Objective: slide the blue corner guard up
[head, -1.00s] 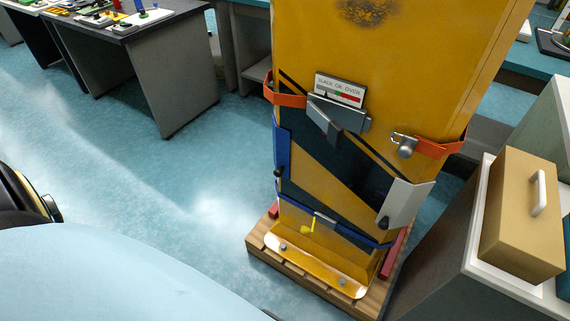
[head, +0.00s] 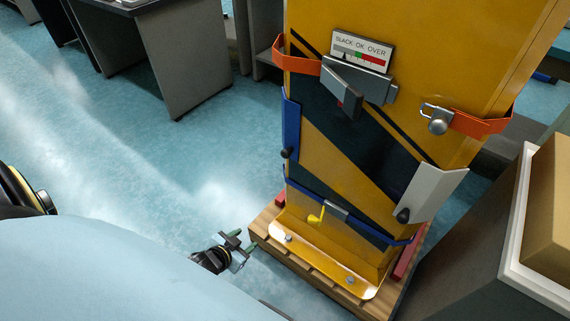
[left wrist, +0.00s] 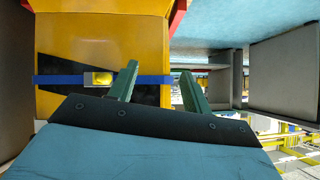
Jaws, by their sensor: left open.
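The blue corner guard (head: 291,125) sits upright on the left edge of the yellow column (head: 345,165) in the head view, with a dark knob (head: 287,153) near its lower end. My left gripper (head: 238,248) is open and empty, low and to the left of the column, below the guard and apart from it. Its two spread green fingers (left wrist: 158,85) show in the left wrist view, with the column beyond them. I cannot make out the blue guard in that view. My right gripper is not in view.
A blue strap (head: 365,225) with a buckle crosses the column low down. An orange strap (head: 480,124) is higher. A white corner guard (head: 430,188) is on the right edge. The column stands on a wooden pallet (head: 262,238). Open floor (head: 200,170) lies left.

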